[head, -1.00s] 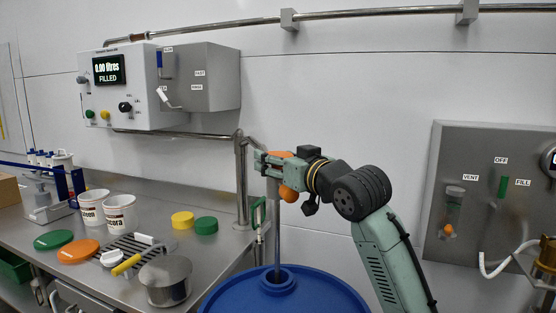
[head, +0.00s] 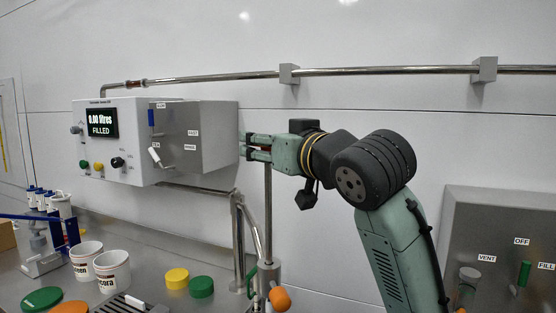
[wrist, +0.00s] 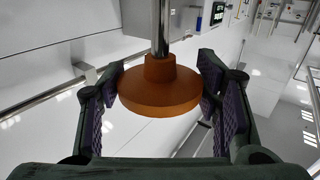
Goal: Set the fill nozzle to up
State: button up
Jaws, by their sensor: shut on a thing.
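The fill nozzle shows in the head view as a thin vertical steel rod (head: 269,205) running down from my gripper (head: 256,148). An orange round knob (wrist: 160,88) tops the rod; in the wrist view the rod's steel shaft (wrist: 160,28) runs away from the knob. My gripper is shut on this knob, with a ribbed purple pad against each side. The rod's lower end and the drum are out of view.
The grey control box (head: 130,145) reads 0.00 litres, FILLED, left of my gripper. A horizontal pipe (head: 400,71) crosses the wall above my arm. A valve panel (head: 470,225) is at right. Tubs and lids (head: 177,278) lie on the steel bench.

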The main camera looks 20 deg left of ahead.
jog(key=shift+d+r+p, duration=0.1)
jog(key=shift+r+p, duration=0.7)
jog(key=shift+r, duration=1.7)
jog(key=o, duration=1.7)
jog(key=v, duration=1.2)
